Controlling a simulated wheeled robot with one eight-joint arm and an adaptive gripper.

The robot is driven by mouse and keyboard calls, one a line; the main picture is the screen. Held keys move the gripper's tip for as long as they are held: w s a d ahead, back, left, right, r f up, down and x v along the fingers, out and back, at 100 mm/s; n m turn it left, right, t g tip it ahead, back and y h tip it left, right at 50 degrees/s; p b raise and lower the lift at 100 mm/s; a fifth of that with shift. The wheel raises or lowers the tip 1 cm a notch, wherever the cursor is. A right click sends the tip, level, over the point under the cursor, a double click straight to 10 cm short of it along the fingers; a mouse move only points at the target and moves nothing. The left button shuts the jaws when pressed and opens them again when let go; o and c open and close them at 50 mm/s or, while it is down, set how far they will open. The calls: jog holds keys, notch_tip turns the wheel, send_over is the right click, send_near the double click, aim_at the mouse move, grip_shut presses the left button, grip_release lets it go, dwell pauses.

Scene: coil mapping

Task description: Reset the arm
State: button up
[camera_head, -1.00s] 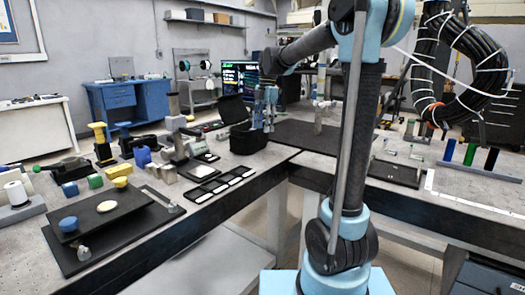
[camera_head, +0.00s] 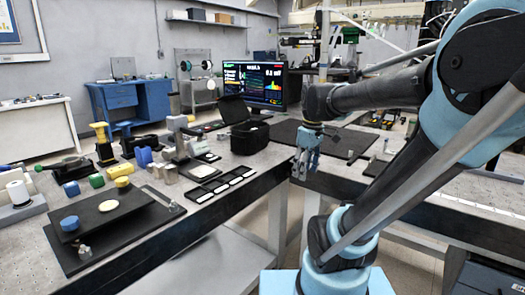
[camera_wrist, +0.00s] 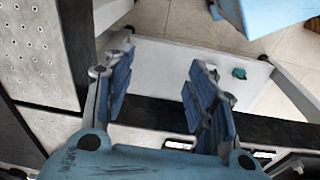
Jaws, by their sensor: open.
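My gripper (camera_head: 305,168) hangs pointing down at the inner corner where the two benches meet, near the front edge of the back bench. In the wrist view my gripper (camera_wrist: 162,80) has its two blue-padded fingers spread apart with nothing between them. Below the fingers are a white lower shelf (camera_wrist: 160,60) and the floor. My arm reaches in from the right of the head view, bent at the elbow.
The left bench (camera_head: 110,285) carries a black tray (camera_head: 155,213), coloured blocks (camera_head: 122,170) and an open black case (camera_head: 248,137). A dark mat (camera_head: 310,138) lies on the back bench behind my gripper. A small green object (camera_wrist: 239,73) sits on the lower shelf.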

jog(key=s+d+f+m+t, duration=0.1)
jog(key=s+d+f+m, duration=0.3)
jog(key=s+f+m, duration=0.5)
notch_tip(320, 180, down, 3)
jog(key=shift+s+d+m+h, duration=0.2)
jog(key=shift+s+m+h, duration=0.1)
jog(key=shift+s, duration=0.45)
